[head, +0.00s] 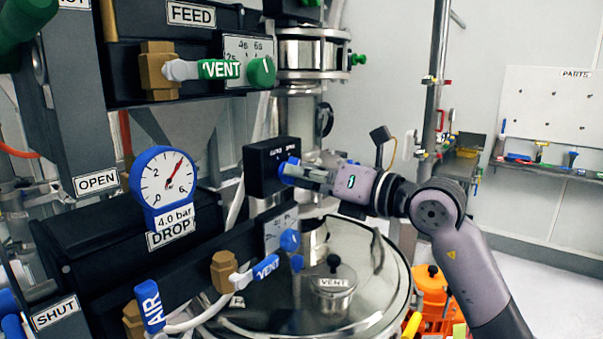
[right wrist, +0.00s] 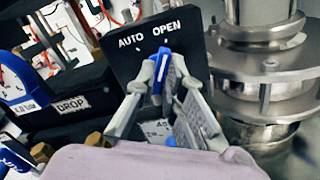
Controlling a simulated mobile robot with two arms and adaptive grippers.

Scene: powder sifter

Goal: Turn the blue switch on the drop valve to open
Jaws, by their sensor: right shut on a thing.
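The blue switch (head: 289,164) sits on the front of a black box (head: 259,165) beside the steel column in the head view. In the right wrist view the box (right wrist: 124,66) bears the words AUTO and OPEN, and the blue switch (right wrist: 157,88) shows between the fingers, its upper end below these words. My right gripper (head: 300,173) is shut on the blue switch. In the right wrist view the gripper (right wrist: 172,88) hides part of the switch, so its exact setting is unclear. My left gripper is not in view.
A blue gauge (head: 168,185) above a DROP label stands left of the box. A steel vessel lid (head: 372,290) lies below my right arm. A blue VENT lever (head: 266,267) and a green VENT lever (head: 220,69) are close by. Open floor lies at the right.

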